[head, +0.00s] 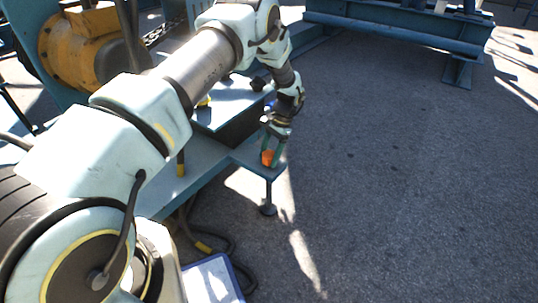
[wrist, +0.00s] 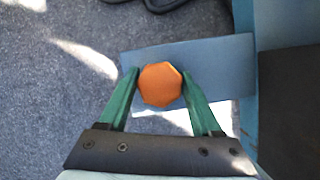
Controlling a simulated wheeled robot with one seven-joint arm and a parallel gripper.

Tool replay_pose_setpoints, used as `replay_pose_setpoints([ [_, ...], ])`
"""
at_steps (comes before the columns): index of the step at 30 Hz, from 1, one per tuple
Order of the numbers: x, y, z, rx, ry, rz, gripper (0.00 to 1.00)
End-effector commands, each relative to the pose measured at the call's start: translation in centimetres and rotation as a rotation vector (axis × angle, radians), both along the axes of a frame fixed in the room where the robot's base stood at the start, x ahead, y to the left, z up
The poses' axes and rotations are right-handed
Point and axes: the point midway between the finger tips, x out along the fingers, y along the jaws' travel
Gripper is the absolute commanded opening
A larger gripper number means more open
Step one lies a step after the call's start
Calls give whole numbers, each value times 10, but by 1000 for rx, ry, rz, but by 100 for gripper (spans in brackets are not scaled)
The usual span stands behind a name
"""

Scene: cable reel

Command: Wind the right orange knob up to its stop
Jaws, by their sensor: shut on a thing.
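The orange knob (wrist: 160,84) is faceted and sits over a blue-grey plate (wrist: 225,65) in the wrist view. My gripper (wrist: 160,90) has its two green fingers on either side of the knob, shut on it. In the head view the knob (head: 267,158) shows at the right end of the blue frame, with my gripper (head: 273,150) reaching down to it from above. The knob's shaft is hidden beneath it. How far the knob is turned cannot be told.
A yellow-orange housing (head: 85,45) stands on the blue frame at the upper left. A levelling foot (head: 268,209) is below the plate. Dark cables (head: 205,240) lie on the ground. Open asphalt (head: 400,190) lies to the right.

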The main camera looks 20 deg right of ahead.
Motion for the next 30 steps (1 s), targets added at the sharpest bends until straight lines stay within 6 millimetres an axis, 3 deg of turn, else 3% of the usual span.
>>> replay_pose_setpoints([
  [30,0,0,1,-1,0,925,10],
])
